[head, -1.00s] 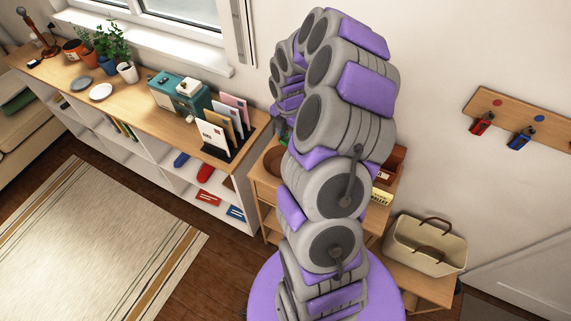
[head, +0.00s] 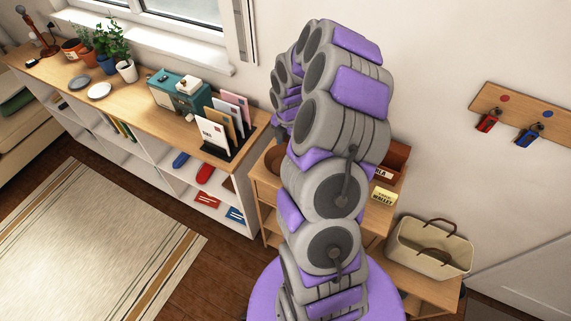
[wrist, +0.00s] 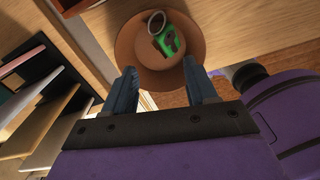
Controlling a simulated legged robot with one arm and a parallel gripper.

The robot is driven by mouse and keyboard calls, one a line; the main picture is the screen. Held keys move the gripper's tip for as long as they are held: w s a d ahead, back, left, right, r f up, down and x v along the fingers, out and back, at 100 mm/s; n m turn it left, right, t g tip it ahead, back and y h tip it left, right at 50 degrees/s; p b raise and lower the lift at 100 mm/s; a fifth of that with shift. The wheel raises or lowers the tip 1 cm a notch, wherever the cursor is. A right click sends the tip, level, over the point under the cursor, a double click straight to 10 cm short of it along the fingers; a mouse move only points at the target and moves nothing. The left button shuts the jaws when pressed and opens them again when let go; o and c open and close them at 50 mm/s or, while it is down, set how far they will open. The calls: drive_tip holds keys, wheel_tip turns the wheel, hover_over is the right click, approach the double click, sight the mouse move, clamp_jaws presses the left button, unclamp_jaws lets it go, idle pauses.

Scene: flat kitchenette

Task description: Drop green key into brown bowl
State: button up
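The brown bowl (wrist: 128,48) lies below my gripper in the wrist view, and its left part shows beside my arm in the head view (head: 273,160). In the head view my arm hides the gripper and much of the bowl, and the key does not show.
A letter rack (head: 222,150) is on the shelf to the left. A cream basket (head: 428,250) stands to the right. Red (head: 487,123) and blue (head: 528,136) keys hang on the wall.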

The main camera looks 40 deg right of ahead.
drive_tip(key=shift+o, duration=1.1)
drive_tip(key=shift+d, duration=0.1)
drive_tip(key=shift+d, duration=0.1)
drive_tip(key=shift+d+r, duration=0.15)
drive_tip(key=shift+r, duration=0.3)
wheel_tip(320, 180, up, 16)
drive_tip(key=p, duration=0.2)
drive_tip(key=shift+r, duration=0.15)
